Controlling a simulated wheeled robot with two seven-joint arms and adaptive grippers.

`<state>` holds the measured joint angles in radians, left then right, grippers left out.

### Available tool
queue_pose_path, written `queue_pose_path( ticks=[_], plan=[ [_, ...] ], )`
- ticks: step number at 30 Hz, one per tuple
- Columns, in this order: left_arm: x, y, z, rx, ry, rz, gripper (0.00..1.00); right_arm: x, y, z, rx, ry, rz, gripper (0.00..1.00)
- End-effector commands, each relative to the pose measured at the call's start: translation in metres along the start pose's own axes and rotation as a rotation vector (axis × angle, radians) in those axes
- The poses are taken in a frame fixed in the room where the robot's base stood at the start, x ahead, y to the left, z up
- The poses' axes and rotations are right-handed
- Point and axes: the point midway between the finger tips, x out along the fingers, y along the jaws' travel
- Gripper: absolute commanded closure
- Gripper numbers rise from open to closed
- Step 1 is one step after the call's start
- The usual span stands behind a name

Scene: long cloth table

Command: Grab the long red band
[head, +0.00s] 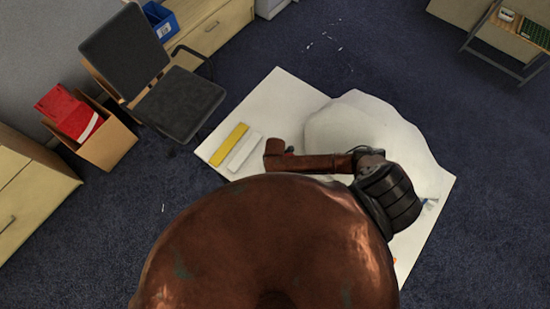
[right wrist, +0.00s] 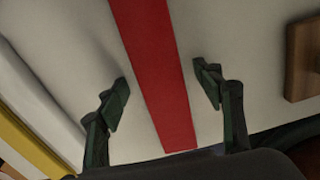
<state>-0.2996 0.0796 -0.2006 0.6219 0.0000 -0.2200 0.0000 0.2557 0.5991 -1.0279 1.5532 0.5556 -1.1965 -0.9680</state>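The long red band (right wrist: 148,45) lies on the pale surface in the right wrist view and runs from the top edge down between the fingers. My right gripper (right wrist: 162,90) is open, with one dark finger on each side of the band. A gap shows between each finger and the band, and I cannot tell the height above the surface. In the head view, I cannot make out the red band or the right gripper behind the large brown form in the foreground. My left gripper is not in view.
A yellow strip (head: 229,145) and a white strip (head: 244,154) lie on the white table (head: 268,88). A brown block (right wrist: 303,58) sits right of the band. A chair (head: 178,103) and a cardboard box (head: 108,143) with red contents stand at left.

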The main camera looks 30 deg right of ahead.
Motion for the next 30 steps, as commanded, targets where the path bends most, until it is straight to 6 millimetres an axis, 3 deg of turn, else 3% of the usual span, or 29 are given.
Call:
queue_pose_path(
  ticks=[19,30],
  plan=[
    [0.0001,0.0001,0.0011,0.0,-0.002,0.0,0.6,-0.0002,-0.0003,0.0003,0.001,0.0,0.0,0.83],
    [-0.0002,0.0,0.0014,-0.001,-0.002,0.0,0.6,-0.0042,0.0002,0.0003,0.001,0.0,0.001,0.85]
  ],
)
